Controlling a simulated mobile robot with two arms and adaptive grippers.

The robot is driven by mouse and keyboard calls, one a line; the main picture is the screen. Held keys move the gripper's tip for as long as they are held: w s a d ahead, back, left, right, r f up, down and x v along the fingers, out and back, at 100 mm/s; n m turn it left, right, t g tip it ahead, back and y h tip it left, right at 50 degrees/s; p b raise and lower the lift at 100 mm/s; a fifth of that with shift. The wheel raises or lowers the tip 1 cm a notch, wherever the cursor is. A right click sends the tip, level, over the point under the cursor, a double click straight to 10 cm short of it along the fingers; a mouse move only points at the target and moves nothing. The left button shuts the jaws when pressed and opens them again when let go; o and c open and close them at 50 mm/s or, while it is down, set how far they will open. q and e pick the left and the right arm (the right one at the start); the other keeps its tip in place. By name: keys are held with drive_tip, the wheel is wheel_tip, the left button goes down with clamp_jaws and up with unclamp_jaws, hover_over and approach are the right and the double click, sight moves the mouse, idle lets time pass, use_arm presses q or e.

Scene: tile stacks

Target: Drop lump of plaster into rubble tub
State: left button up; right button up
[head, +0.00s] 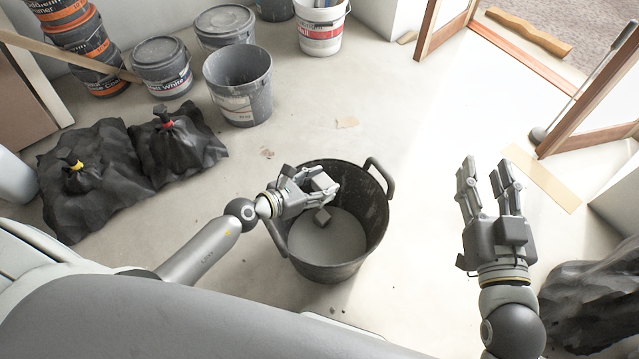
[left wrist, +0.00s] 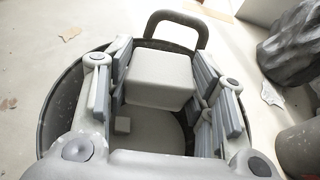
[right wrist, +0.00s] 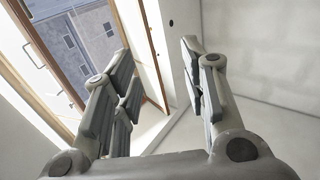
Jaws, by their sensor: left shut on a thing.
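The lump of plaster, a pale grey block with rounded edges, is between the fingers of my left gripper (head: 312,190); it shows clearly in the left wrist view (left wrist: 160,78). That gripper is shut on it, over the rubble tub (head: 375,225). The tub is dark, round and two-handled, with a grey floor; its rim and far handle also show in the left wrist view (left wrist: 174,17). A small grey block (left wrist: 122,125) shows below the lump in that view, seemingly inside the tub. My right gripper (head: 488,172) is open and empty, to the right of the tub.
Black rubbish bags (head: 180,140) lie at the left. An open grey bucket (head: 238,85) and several paint pails stand behind. Wooden door frames (head: 590,90) stand at the right, and another dark bag (head: 585,305) at the lower right. The floor around the tub is mostly clear.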

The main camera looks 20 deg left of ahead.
use_arm(q)
drive_tip(key=shift+f+b, duration=0.6)
drive_tip(key=shift+f, duration=0.15)
use_arm(e)
wheel_tip(320, 180, up, 7)
drive_tip(key=s+t+y, duration=0.1)
drive_tip(key=t+y, duration=0.1)
drive_tip(key=t, duration=0.2)
drive_tip(key=shift+s+a, duration=0.15)
drive_tip(key=shift+a, duration=0.2)
drive_tip(key=shift+r, duration=0.1)
use_arm(q)
drive_tip(key=o, duration=1.2)
drive_tip(key=shift+c, duration=0.2)
drive_tip(key=shift+s, duration=0.1)
drive_tip(key=shift+s+a, duration=0.25)
drive_tip(key=v, duration=1.1)
